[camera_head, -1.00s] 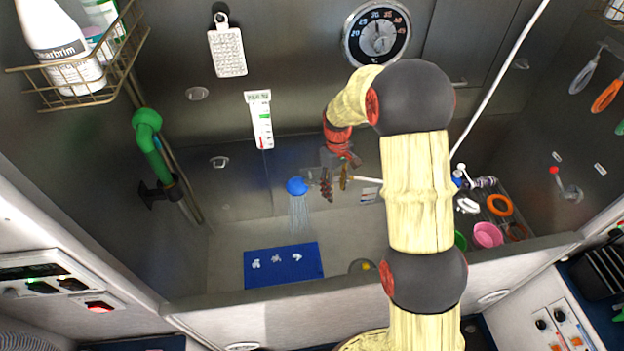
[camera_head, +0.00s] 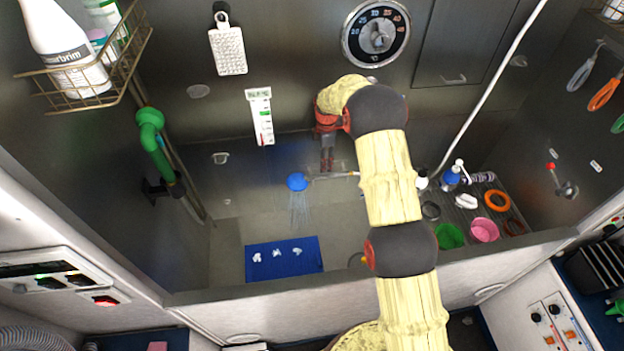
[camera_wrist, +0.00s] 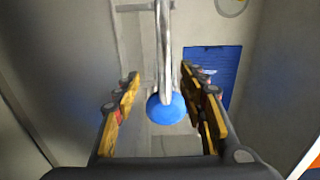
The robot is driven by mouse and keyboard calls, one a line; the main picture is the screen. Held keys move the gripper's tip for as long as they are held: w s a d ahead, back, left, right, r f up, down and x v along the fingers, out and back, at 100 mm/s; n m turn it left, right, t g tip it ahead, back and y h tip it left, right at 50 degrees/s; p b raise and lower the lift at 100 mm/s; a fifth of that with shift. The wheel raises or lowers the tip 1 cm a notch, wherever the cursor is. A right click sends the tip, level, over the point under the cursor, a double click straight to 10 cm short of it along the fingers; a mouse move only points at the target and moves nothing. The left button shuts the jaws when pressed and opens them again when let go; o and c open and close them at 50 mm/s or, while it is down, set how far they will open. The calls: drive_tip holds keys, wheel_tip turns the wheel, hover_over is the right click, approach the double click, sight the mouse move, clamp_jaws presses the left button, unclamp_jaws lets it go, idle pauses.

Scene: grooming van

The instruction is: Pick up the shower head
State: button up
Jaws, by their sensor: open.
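The shower head is a round blue disc (camera_head: 297,182) on a thin metal handle that reaches right, with water spraying down from it over the tub. In the wrist view the blue disc (camera_wrist: 166,110) and its silver handle lie between my fingers, nearer the right one. My gripper (camera_head: 326,168) is at the handle, just right of the disc, and points down. In the wrist view my gripper (camera_wrist: 160,82) is open, with gaps on both sides of the handle. The handle's far end is partly hidden behind my arm in the head view.
A blue mat (camera_head: 284,261) with white pieces lies on the tub floor. A green pipe (camera_head: 154,145) runs down the left wall. A rack at right holds an orange ring (camera_head: 497,201) and a pink bowl (camera_head: 484,230). A white hose (camera_head: 490,90) hangs right of my arm.

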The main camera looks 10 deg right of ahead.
sight(324, 174)
drive_tip(key=shift+s+f+p, duration=0.2)
drive_tip(key=shift+f+p, duration=0.1)
drive_tip(key=shift+f, duration=1.6)
drive_tip(key=shift+s+f+p, duration=0.2)
drive_tip(key=shift+f+p, duration=0.1)
drive_tip(key=shift+f, duration=1.55)
drive_tip(key=c, duration=0.3)
drive_tip(key=c, duration=0.8)
